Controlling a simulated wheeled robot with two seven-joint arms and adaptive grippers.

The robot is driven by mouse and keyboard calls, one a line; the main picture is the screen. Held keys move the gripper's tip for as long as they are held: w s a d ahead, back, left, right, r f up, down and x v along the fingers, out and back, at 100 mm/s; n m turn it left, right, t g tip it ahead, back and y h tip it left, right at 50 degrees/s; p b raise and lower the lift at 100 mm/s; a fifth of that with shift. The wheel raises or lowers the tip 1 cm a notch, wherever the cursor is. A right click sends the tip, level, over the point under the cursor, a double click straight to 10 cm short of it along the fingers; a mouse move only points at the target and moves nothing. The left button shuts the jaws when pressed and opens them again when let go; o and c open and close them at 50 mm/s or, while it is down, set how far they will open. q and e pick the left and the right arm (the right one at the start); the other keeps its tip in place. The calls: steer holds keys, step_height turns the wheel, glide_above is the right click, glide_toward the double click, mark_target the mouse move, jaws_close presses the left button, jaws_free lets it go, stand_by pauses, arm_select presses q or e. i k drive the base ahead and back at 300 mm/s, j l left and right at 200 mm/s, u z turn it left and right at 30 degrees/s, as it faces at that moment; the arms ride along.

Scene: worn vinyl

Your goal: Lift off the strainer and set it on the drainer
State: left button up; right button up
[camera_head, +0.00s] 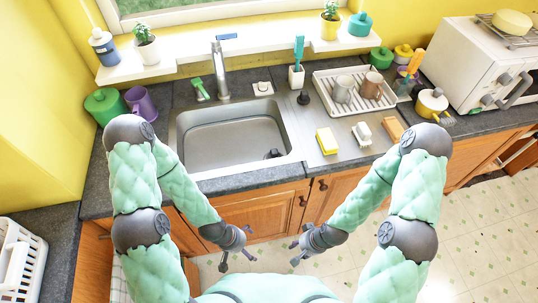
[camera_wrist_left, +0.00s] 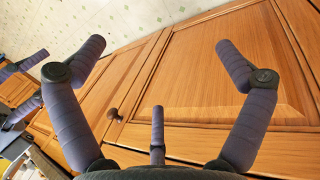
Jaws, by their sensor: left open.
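A small dark piece (camera_head: 273,153), which looks like the strainer, sits at the lower right of the steel sink basin (camera_head: 215,150). Its details are too small to make out. My left gripper (camera_head: 238,256) is open and empty in front of the cabinet doors, below the counter edge. It also shows in the left wrist view (camera_wrist_left: 155,68), with nothing between its fingers. My right gripper (camera_head: 295,250) hangs beside it, fingers spread and empty.
A yellow sponge (camera_head: 327,141), a white brush-like item (camera_head: 362,133) and an orange-brown block (camera_head: 392,129) lie right of the basin. A white dish rack (camera_head: 329,100) with two mugs stands behind them. The faucet (camera_head: 221,75) rises behind the sink.

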mark_target(273, 153)
steer(key=k+z, duration=0.75)
steer(key=k+l+z, duration=0.15)
steer(key=z, duration=0.25)
steer(key=k, duration=0.1)
